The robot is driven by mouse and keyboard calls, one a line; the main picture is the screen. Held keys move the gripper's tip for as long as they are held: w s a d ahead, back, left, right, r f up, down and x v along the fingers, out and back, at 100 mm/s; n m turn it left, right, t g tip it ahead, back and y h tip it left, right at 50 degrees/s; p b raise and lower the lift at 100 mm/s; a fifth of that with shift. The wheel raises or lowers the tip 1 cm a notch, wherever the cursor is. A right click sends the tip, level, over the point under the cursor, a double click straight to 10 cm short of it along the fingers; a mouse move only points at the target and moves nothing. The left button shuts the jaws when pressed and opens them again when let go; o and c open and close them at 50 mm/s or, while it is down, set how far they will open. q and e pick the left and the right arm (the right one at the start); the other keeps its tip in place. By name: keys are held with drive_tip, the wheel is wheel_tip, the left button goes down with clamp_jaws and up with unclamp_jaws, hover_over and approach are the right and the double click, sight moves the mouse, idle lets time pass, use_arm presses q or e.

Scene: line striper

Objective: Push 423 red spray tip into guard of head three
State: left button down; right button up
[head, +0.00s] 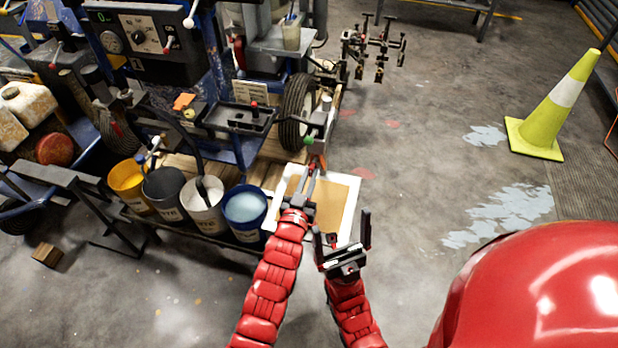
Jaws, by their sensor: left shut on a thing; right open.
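My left gripper (315,170) reaches forward above a white-edged tray with a tan middle (338,190). It is shut on a small orange-red piece (321,160), seen just at its fingertips. The piece is too small to tell whether it is the 423 red spray tip. A grey part with a green spot (310,141) is close beyond the fingers. My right gripper (342,228) is lower and to the right, open and empty, fingers pointing up in the picture. A cluster of dark spray heads with brass-coloured ends (378,52) is at the top; head three and its guard cannot be singled out.
The blue striper frame (220,75) with its wheel (297,112) fills the upper left. Yellow (128,178), dark (166,188), white (204,204) and blue (245,208) buckets stand left of my grippers. A yellow-green cone (553,110) stands right. Open floor lies between.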

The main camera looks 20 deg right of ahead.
use_arm(q)
drive_tip(key=shift+b+x, duration=0.3)
drive_tip(key=shift+x, duration=0.65)
drive_tip(key=c, duration=0.5)
unclamp_jaws()
drive_tip(key=shift+s, duration=0.1)
drive_tip(key=p+v, duration=0.1)
drive_tip(key=v, duration=0.6)
drive_tip(key=shift+p, duration=0.3)
idle(0.5)
